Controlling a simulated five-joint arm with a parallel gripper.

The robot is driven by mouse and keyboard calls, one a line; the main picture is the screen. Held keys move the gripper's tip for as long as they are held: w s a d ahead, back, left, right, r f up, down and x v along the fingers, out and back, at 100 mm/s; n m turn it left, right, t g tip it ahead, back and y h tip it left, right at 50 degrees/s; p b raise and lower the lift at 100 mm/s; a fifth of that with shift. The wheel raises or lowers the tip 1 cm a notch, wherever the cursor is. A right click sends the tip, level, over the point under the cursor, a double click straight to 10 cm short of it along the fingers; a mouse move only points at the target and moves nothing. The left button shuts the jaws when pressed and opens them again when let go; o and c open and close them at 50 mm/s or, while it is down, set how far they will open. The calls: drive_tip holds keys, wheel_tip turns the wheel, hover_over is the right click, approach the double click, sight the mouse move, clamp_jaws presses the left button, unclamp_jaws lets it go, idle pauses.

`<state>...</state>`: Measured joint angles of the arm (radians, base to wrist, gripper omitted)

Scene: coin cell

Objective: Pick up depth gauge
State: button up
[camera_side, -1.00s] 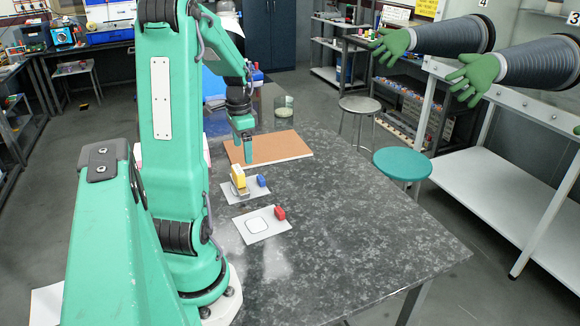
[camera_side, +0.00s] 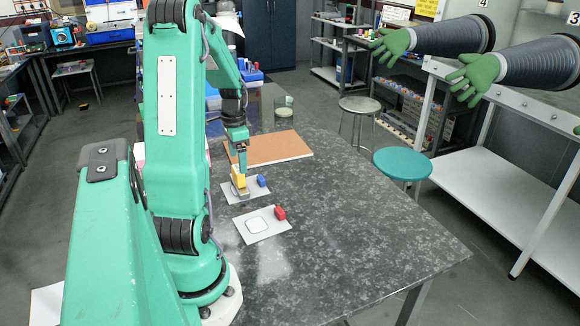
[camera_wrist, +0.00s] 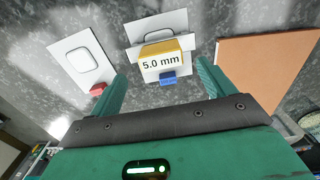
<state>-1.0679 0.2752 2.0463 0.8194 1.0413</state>
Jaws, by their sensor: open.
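The depth gauge is a yellow block (camera_side: 239,180) on a grey base. It stands on a white card (camera_side: 258,193) on the table. In the wrist view the gauge (camera_wrist: 161,58) reads "5.0 mm" and lies ahead between my fingers. My gripper (camera_side: 240,164) is open and empty, just above and behind the gauge in the side view. In the wrist view my two fingers (camera_wrist: 160,72) stand wide apart on either side of the gauge. Whether they touch it I cannot tell.
A blue block (camera_side: 262,181) sits on the same card. A second white card (camera_side: 250,233) with a rounded outline and a red block (camera_side: 280,213) lies nearer the camera. A brown board (camera_side: 285,147) lies behind. The right side of the table (camera_side: 370,230) is clear.

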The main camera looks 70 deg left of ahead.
sight(238, 169)
drive_tip(key=shift+s+a+f, duration=0.1)
drive_tip(key=shift+s+f, duration=0.05)
drive_tip(key=shift+f, duration=2.35)
drive_tip(key=shift+c, duration=0.4)
drive_tip(key=c, duration=1.2)
drive_tip(key=shift+r, duration=0.1)
drive_tip(key=shift+r, duration=0.75)
wheel_tip(238, 169, up, 2)
drive_tip(key=shift+r, duration=0.2)
drive_tip(key=w+d+r, duration=0.6)
drive_tip(key=d+r, duration=0.1)
drive_tip(key=d, duration=0.3)
